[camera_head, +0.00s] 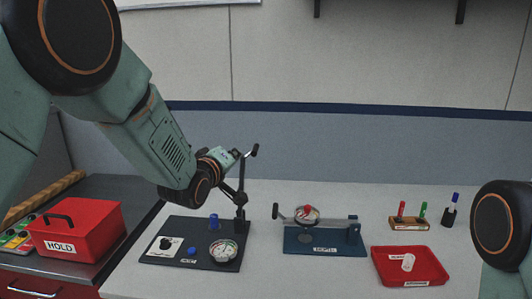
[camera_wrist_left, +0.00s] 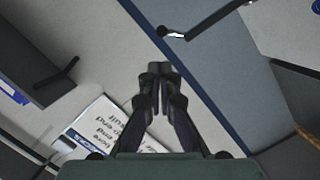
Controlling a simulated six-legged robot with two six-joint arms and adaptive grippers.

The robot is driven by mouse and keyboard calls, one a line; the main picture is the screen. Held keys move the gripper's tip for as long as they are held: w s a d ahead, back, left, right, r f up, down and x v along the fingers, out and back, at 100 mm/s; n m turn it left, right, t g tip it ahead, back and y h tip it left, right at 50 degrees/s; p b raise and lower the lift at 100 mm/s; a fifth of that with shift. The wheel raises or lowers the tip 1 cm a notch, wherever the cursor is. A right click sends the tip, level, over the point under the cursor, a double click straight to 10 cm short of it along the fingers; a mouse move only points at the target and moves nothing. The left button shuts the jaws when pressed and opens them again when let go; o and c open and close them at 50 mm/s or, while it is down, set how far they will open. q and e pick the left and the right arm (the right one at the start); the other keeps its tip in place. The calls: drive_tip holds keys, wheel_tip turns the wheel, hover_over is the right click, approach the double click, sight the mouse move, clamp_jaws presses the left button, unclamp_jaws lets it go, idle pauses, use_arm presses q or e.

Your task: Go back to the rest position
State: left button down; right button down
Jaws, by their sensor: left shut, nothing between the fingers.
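My left arm comes in from the left in the head view. Its gripper (camera_head: 238,158) is over the dark board at the left of the worktop, near an upright dark post, and is partly lost against it. In the left wrist view the two dark fingers (camera_wrist_left: 158,70) are together with nothing between them. They point towards the grey wall with its dark blue stripe. Of my right arm only a link shows at the right edge of the head view; its gripper is out of sight.
The dark board (camera_head: 170,258) carries a dial gauge (camera_head: 223,250) and blue knobs. Right of it are a blue fixture (camera_head: 325,246), a red tray (camera_head: 428,280) and a wooden marker block (camera_head: 408,224). A red HOLD box (camera_head: 78,228) stands left. The light worktop (camera_head: 300,283) is clear in front.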

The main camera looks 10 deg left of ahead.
use_arm(q)
drive_tip(key=s+a+f+m+g+y+b, duration=0.1)
drive_tip(key=s+f+m+g, duration=0.15)
drive_tip(key=s+f, duration=0.6)
drive_tip(key=s+a+f+m+g+b, duration=0.1)
drive_tip(key=s+f+m+g+b, duration=0.3)
drive_tip(key=f, duration=0.7)
drive_tip(key=s+a+f+g+y+p, duration=0.1)
drive_tip(key=s+f, duration=0.6)
drive_tip(key=f, duration=0.3)
drive_tip(key=s+f+g+b, duration=0.2)
drive_tip(key=s+f, duration=0.4)
drive_tip(key=s, duration=0.5)
drive_tip(key=s+f+m+g+b, duration=0.1)
drive_tip(key=s+f+g+b, duration=0.1)
drive_tip(key=s+f, duration=0.5)
drive_tip(key=s+a+f+g+b, duration=0.1)
drive_tip(key=s+f+g, duration=0.3)
drive_tip(key=s, duration=1)
wheel_tip(320, 180, down, 3)
drive_tip(key=shift+s+f+m+g+b, duration=0.1)
drive_tip(key=shift+s+m+g+b, duration=0.25)
drive_tip(key=shift+b, duration=0.45)
